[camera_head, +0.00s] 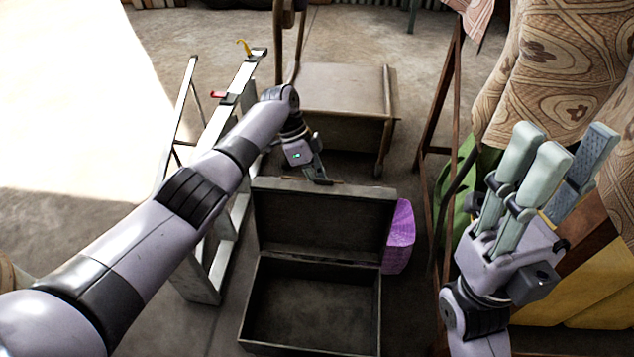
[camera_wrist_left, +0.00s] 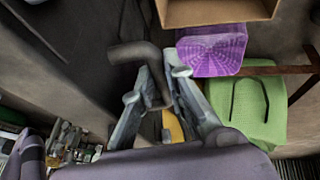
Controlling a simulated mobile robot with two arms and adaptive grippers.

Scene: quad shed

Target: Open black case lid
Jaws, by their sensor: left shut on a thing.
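The black case (camera_head: 312,262) stands on the floor at the lower middle of the head view. Its lid (camera_head: 325,222) is raised, about upright at the back edge, and the empty dark inside shows. My left gripper (camera_head: 320,176) is at the lid's top edge. In the left wrist view its fingers (camera_wrist_left: 158,85) are shut around a dark bent bar (camera_wrist_left: 138,56), which looks like the lid's handle. My right gripper (camera_head: 562,145) is at the right, its fingers pointing up and spread apart, empty and away from the case.
A stepladder (camera_head: 207,250) stands left of the case. A purple ribbed container (camera_head: 400,238) is right behind it. A brown wooden chest (camera_head: 345,90) stands farther back. Patterned cloth (camera_head: 555,65) hangs at the right.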

